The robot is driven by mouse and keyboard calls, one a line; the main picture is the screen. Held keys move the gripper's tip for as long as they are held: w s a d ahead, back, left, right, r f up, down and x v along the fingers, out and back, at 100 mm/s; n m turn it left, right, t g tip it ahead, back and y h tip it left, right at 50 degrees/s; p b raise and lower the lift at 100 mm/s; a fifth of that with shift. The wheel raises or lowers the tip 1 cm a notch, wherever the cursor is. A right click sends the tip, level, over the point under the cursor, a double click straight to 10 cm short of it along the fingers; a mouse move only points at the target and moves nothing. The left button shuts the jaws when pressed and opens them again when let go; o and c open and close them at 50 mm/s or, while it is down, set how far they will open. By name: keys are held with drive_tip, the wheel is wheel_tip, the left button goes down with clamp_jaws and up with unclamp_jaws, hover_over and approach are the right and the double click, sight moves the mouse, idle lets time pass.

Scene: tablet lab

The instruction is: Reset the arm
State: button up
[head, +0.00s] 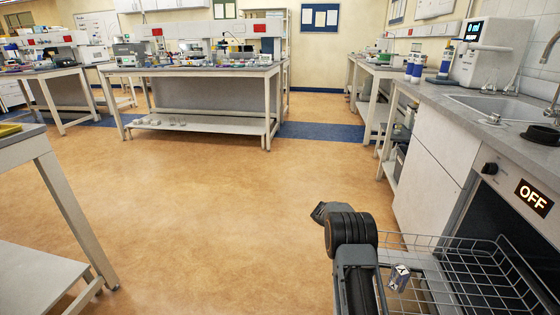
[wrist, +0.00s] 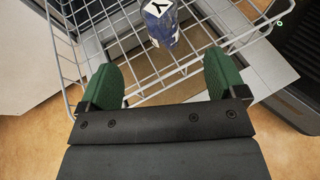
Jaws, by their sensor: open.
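My arm (head: 352,255) shows at the lower middle of the head view, beside the wire rack. My gripper (wrist: 165,85) shows in the wrist view with its two green fingers wide apart and nothing between them. The block also shows in the head view (head: 400,278). The fingers themselves cannot be made out in the head view.
The wire rack (head: 470,270) sticks out from an open appliance whose display reads OFF (head: 534,198). A counter with a sink (head: 500,107) runs along the right. Lab benches (head: 200,70) stand at the back, another table (head: 60,200) at the left. The middle floor is clear.

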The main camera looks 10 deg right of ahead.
drive_tip(key=s+a+r+m+t+y+p, duration=0.1)
drive_tip(key=a+r+p, duration=0.2)
drive_tip(key=r+p, duration=0.35)
drive_tip(key=s+a+r+m+t+y+p, duration=0.1)
drive_tip(key=a+r+t+p, duration=0.15)
drive_tip(key=r, duration=0.75)
drive_tip(key=s+a+r+m+t+y+p, duration=0.2)
drive_tip(key=s+a+r+p, duration=0.3)
drive_tip(key=r+p, duration=0.3)
drive_tip(key=s+a+r+m+t+y+p, duration=0.2)
drive_tip(key=s+a+r+p, duration=0.4)
drive_tip(key=r, duration=0.8)
drive_tip(key=s+a+r+m+t+y+p, duration=0.3)
drive_tip(key=s+a+r+t+p, duration=0.2)
drive_tip(key=a+r+p, duration=0.4)
drive_tip(key=p+v, duration=0.2)
drive_tip(key=v, duration=0.1)
drive_tip(key=shift+s, duration=0.35)
drive_tip(key=shift+f+t, duration=0.1)
drive_tip(key=shift+t, duration=0.15)
